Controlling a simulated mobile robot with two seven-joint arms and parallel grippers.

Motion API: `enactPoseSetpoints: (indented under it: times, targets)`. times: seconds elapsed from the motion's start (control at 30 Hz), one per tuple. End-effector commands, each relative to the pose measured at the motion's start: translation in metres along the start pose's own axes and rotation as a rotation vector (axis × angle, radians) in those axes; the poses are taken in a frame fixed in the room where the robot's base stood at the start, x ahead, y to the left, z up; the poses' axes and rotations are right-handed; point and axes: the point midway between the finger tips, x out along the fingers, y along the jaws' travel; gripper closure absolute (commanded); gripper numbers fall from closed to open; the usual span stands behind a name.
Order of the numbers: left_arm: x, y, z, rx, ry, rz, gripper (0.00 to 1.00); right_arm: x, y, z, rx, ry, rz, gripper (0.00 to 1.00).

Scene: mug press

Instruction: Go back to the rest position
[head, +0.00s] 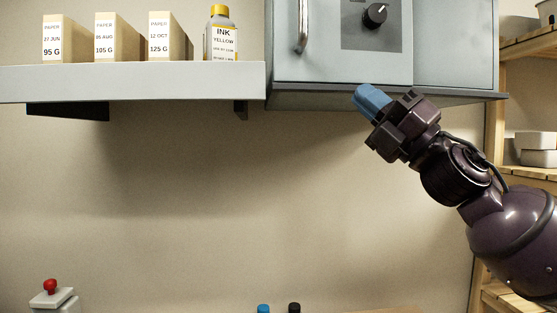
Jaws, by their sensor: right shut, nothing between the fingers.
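My right gripper (370,101) comes in from the right on my dark purple arm. Its blue fingers are shut together with nothing between them. They point up and to the left, just below the underside of the grey cabinet (440,43) with a black knob (375,15) and a metal handle. I cannot tell whether the fingertips touch the cabinet's lower edge. My left gripper is not in view.
A grey shelf (130,82) at the upper left holds paper boxes (65,38) and a yellow ink bottle (221,35). A wooden rack (530,174) stands at the right. A red-knobbed device (52,296) and two bottle tops (263,308) show at the bottom. The wall's middle is clear.

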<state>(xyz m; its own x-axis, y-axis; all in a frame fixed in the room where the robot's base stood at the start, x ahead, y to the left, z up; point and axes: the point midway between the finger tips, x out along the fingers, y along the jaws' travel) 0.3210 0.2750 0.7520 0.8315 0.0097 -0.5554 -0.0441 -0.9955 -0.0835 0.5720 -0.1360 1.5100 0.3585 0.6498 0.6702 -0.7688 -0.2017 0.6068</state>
Motion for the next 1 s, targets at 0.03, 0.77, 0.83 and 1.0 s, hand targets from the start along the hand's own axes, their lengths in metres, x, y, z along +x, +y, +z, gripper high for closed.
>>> enactPoseSetpoints:
  times: [0.03, 0.77, 0.83, 1.0]
  targets:
    - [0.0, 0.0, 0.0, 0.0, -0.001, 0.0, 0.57, -0.015, -0.025, 0.001, 0.096, -0.05, -0.032, 1.0]
    - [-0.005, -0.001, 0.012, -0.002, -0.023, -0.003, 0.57, -0.311, -0.275, -0.085, 1.105, -0.829, -0.412, 1.0]
    - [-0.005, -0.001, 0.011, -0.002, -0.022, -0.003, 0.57, -0.344, -0.286, -0.103, 1.168, -0.906, -0.44, 1.0]
    - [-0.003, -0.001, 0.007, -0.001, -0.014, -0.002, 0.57, -0.423, -0.303, -0.15, 1.295, -1.086, -0.494, 1.0]
